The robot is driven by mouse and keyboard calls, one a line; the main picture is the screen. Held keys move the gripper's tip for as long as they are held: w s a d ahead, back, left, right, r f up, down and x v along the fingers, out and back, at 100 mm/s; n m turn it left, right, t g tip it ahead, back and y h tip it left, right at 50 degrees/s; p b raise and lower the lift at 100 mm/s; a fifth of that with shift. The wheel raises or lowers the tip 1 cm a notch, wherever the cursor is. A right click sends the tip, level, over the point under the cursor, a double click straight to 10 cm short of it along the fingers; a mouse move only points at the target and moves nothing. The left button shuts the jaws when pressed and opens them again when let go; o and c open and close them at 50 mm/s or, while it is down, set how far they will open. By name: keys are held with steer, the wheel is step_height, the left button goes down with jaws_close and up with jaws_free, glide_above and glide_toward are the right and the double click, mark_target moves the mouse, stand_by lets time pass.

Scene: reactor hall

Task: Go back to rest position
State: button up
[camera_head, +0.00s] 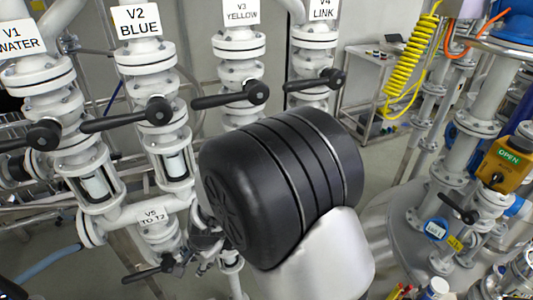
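My arm fills the middle of the head view, with a large black ribbed joint (280,185) and a silver link (325,262) below it. The joint stands in front of the white valve pipes and hides part of them.
White valve pipes labelled V1 WATER (22,38), V2 BLUE (138,21), V3 YELLOW (241,13) and V4 LINK (321,9) stand behind, with black handles sticking out. A metal vessel (405,225) and an orange OPEN box (503,164) stand right.

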steer(key=s+d+r+n+t, duration=0.1)
steer(key=s+d+r+n, duration=0.1)
steer(key=d+r, duration=0.7)
steer(key=s+d+r+n, duration=0.2)
steer(key=d+r, duration=0.7)
steer(key=r, duration=0.1)
steer(key=s+d+r+n+t+h, duration=0.1)
steer(key=s+d+r+n+h, duration=0.2)
steer(key=s+d, duration=1.1)
steer(key=shift+d+r+n+h, duration=0.3)
steer(key=shift+d+r+n, duration=0.1)
steer(key=shift+r, duration=0.15)
steer(key=shift+w, duration=0.1)
